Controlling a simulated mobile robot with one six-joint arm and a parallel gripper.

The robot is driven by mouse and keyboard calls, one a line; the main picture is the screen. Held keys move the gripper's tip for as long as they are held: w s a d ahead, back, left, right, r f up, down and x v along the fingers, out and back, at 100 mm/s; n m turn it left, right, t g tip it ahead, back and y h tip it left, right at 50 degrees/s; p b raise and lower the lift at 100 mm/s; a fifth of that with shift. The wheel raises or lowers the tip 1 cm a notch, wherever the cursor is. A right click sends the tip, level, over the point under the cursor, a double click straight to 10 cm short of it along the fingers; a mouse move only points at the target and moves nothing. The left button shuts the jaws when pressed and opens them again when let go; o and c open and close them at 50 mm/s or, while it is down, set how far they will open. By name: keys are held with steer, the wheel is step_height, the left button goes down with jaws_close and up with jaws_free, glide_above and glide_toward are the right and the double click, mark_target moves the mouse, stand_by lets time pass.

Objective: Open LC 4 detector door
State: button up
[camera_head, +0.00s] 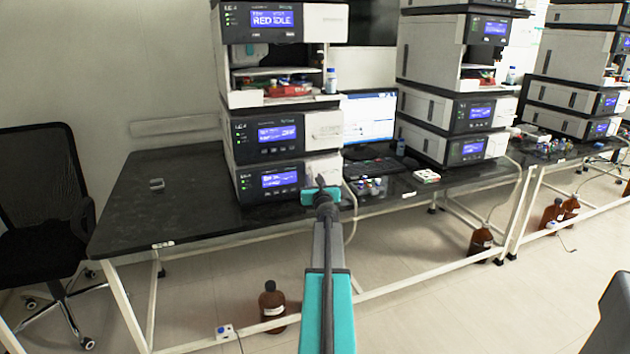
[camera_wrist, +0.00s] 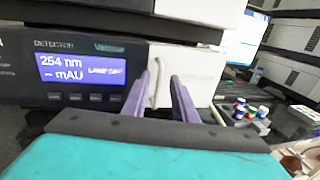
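The LC 4 detector (camera_head: 245,187) is the lowest box of the nearest column stack, with a lit blue screen. In the wrist view the detector (camera_wrist: 20,85) reads "DETECTOR" and 254 nm. Its white door (camera_wrist: 200,65) fills the right part of the front and looks closed; it also shows in the head view (camera_head: 330,163). A thin pale upright handle (camera_wrist: 154,85) stands near the door's left edge. My gripper (camera_wrist: 161,82) is open, its two purple fingers on either side of the handle; contact cannot be told. In the head view my gripper (camera_head: 321,182) is in front of the door.
Another box (camera_head: 240,140) sits directly above the detector. Small coloured-cap vials (camera_wrist: 242,108) stand on the dark bench (camera_head: 180,205) to the right. A keyboard (camera_head: 374,168) and monitor (camera_head: 370,118) are beyond. The bench left of the stack is mostly clear.

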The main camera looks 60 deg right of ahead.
jaws_close()
steer(key=shift+s+d, duration=0.1)
stand_by(1.2)
